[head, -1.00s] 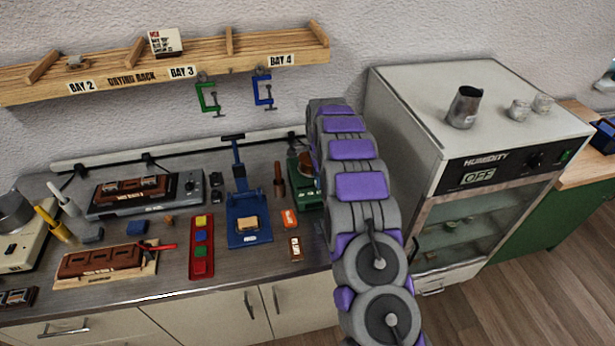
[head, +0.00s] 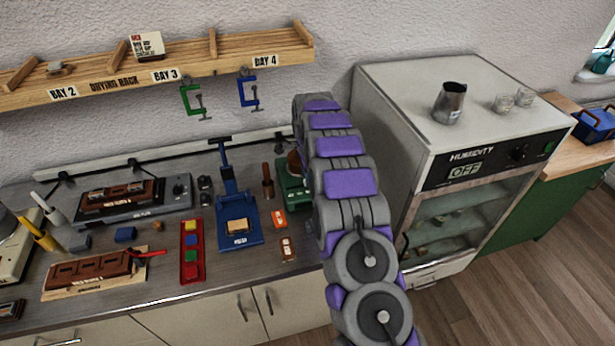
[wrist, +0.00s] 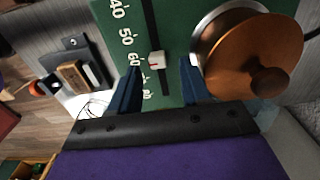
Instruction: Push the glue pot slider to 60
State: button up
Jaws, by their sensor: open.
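The glue pot's green base (wrist: 178,92) fills the top of the wrist view, with a copper pot and lid (wrist: 245,50) on its right. A white slider knob (wrist: 156,59) with a red mark sits in a dark slot, beside the printed 60; its exact reading is hard to tell. My gripper (wrist: 158,72) is open, its two blue fingers either side of the slot, with the knob between and slightly beyond the tips. No contact with the knob shows. In the head view the green glue pot (head: 292,187) is partly behind my arm, which hides the gripper.
A blue press (head: 238,215) and a red tray of coloured blocks (head: 191,250) stand left of the pot. The humidity cabinet (head: 455,130) stands close on the right. The drying rack (head: 190,68) with hanging clamps is above the bench.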

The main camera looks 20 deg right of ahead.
notch_tip(320, 180, up, 16)
jog(key=p, duration=0.2)
dwell(0.5)
jog(key=s+a+r+n, duration=0.2)
jog(key=s+r+n, duration=0.1)
jog(key=s, duration=0.4)
jog(key=s+a+r+n+g, duration=0.1)
jog(key=s+a+r+n, duration=0.2)
jog(key=s, duration=0.5)
jog(key=s+a+r+n, duration=0.1)
jog(key=s+r+n, duration=0.25)
jog(key=s, duration=0.35)
jog(key=s+f+n, duration=0.2)
jog(key=s+n, duration=0.2)
jog(key=s, duration=1.1)
jog(key=s+f+n+b, duration=0.1)
jog(key=s+f+n, duration=0.2)
jog(key=s, duration=1.3)
jog(key=shift+a+f+n+g, duration=0.15)
jog(key=shift+a+n+g, duration=0.25)
jog(key=shift+n, duration=0.35)
